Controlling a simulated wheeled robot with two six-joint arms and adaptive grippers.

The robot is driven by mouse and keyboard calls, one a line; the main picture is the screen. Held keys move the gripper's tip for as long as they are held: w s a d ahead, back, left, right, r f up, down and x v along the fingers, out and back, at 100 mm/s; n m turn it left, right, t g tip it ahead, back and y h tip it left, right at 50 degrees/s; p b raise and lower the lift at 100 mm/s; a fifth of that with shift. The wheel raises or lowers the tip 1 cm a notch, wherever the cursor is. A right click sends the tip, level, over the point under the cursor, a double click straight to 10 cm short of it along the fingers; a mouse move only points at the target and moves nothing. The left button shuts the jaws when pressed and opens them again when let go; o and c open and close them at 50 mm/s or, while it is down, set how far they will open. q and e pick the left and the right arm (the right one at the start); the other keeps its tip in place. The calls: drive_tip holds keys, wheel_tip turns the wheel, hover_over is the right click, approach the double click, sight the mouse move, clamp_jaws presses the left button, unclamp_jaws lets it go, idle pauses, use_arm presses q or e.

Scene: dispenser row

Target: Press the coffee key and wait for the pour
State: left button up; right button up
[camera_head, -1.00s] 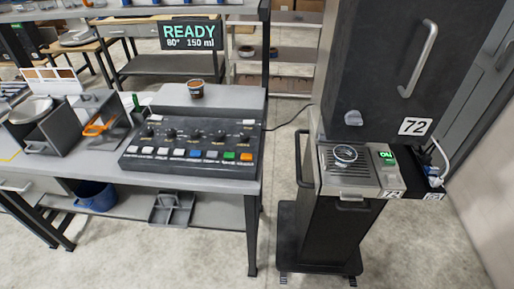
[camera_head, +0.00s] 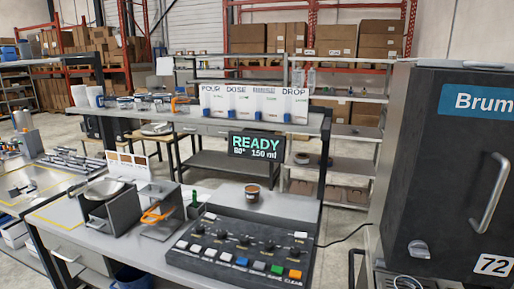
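A dark control panel (camera_head: 240,246) lies on the grey bench, with a row of knobs and a front row of keys. Among the keys are a blue key (camera_head: 241,262), a green key (camera_head: 277,270) and an orange key (camera_head: 295,275) marked CLEAR. The other key labels are too small to read, so I cannot tell which is coffee. A display (camera_head: 256,146) above the panel reads READY with 150 ml below. A tall dark machine (camera_head: 440,160) marked "Brum" and 72 stands at right. A cup rim (camera_head: 408,283) shows below it, cut by the frame edge. Neither gripper is in view.
A small brown-topped tub (camera_head: 252,193) stands behind the panel. Left of it are grey holders with an orange handle (camera_head: 156,215). A cable runs from the panel towards the machine.

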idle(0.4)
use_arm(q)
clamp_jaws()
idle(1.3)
